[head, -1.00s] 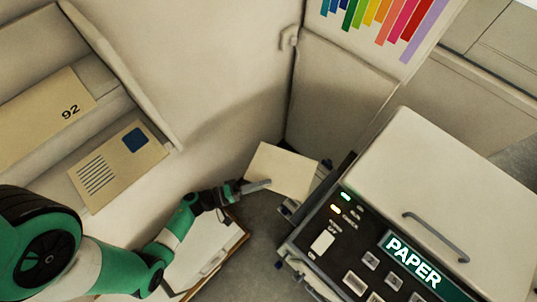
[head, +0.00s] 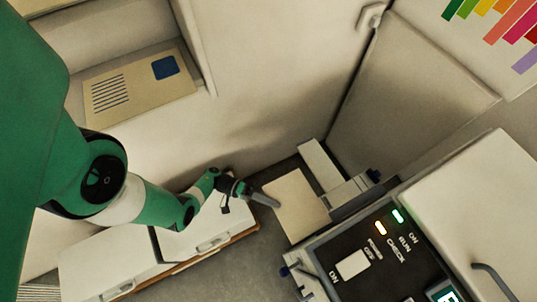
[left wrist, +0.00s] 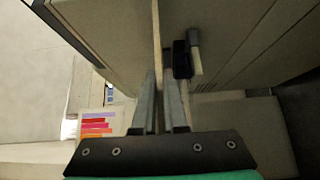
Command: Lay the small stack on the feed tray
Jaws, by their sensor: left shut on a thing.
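The small stack (head: 297,207) is a thin cream sheet-like pad beside the left edge of the PAPER machine in the head view. My left gripper (head: 264,199) is shut on its left edge. In the left wrist view the stack (left wrist: 156,35) shows edge-on as a thin strip between the two fingers of my left gripper (left wrist: 160,85). A pale strip and grey bracket, which look like the feed tray (head: 345,192), show beyond the stack at the machine's side. The stack hides part of that area, and I cannot tell whether they touch. My right gripper is not in view.
The PAPER machine (head: 455,200) with lit buttons stands at the right. White drawer-like boxes (head: 110,262) lie under my left arm. An envelope (head: 138,82) lies on a shelf at upper left. A pale wall stands behind the stack.

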